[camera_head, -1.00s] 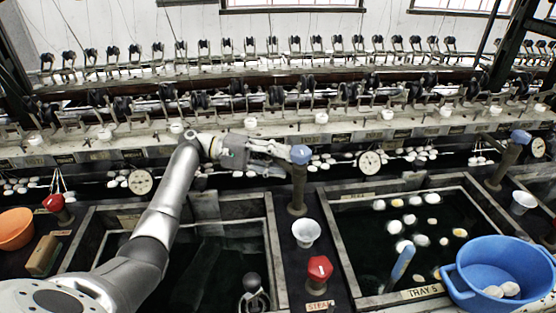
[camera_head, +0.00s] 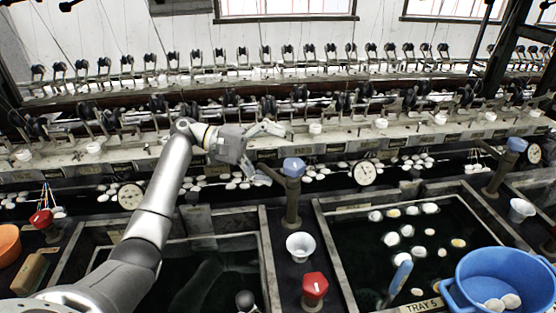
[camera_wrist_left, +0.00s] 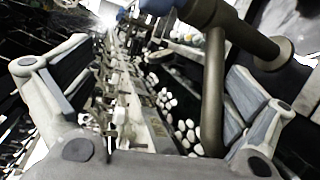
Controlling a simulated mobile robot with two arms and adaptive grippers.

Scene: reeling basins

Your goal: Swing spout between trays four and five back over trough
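The spout's brown post with a blue knob (camera_head: 292,190) stands upright on the ledge between the left basin and tray five. A short brown pipe seems to reach from it up and left towards my left gripper. My left gripper (camera_head: 275,156) is open, behind and left of the knob, its fingers spread. In the left wrist view the brown pipe (camera_wrist_left: 213,90) runs between the spread fingers, nearer the right one; I cannot tell whether it touches. The dark trough strip with white cocoons (camera_head: 330,172) lies behind the basins.
The left basin (camera_head: 267,255) and tray five (camera_head: 330,255) hold dark water; cocoons float in tray five. A white cup (camera_head: 300,246) and red knob (camera_head: 315,287) stand in front of the post. A blue tub (camera_head: 490,270) is at right. The reeling machinery is close behind the gripper.

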